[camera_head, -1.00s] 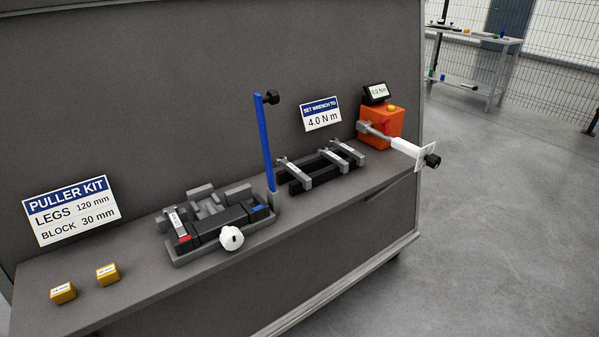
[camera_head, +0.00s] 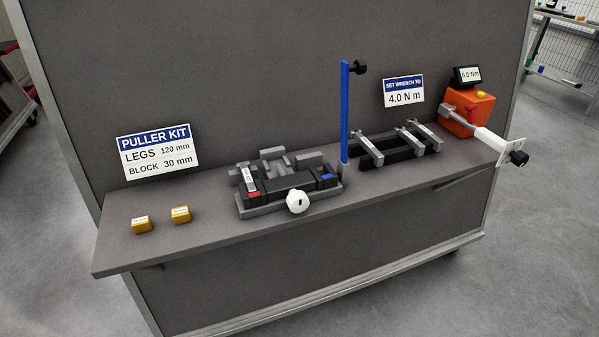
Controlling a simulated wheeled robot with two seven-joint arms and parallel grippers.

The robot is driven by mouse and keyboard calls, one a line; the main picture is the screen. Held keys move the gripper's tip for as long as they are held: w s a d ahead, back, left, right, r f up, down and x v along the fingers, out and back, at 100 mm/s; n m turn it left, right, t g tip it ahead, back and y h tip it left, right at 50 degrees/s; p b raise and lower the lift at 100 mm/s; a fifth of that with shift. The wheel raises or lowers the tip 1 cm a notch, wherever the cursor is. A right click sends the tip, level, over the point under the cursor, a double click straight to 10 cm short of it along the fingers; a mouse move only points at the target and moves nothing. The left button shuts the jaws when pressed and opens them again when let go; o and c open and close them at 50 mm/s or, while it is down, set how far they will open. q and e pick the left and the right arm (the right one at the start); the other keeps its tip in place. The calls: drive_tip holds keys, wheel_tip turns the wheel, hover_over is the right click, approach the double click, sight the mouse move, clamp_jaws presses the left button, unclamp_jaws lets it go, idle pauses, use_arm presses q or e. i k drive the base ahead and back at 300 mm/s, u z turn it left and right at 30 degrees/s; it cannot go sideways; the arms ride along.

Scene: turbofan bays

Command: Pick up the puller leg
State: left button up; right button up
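Three grey bars with pale labels, which look like puller legs, lie across a black rack on the shelf: a left one (camera_head: 370,151), a middle one (camera_head: 410,140) and a right one (camera_head: 427,135). Another grey labelled bar (camera_head: 249,180) lies at the left end of the grey tray (camera_head: 262,211), which also holds dark and grey parts. The bar labels are too small to read. Neither gripper shows in the head view.
A blue post (camera_head: 344,115) stands between tray and rack. A white knob (camera_head: 297,201) sits at the tray's front. Two yellow blocks (camera_head: 141,225) (camera_head: 180,214) lie left. An orange tester (camera_head: 467,112) with a white-handled wrench (camera_head: 490,141) stands right.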

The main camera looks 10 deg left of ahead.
sight(419, 148)
drive_tip(key=z, duration=1.85)
drive_tip(key=i, duration=1.05)
drive_tip(key=u, duration=1.7)
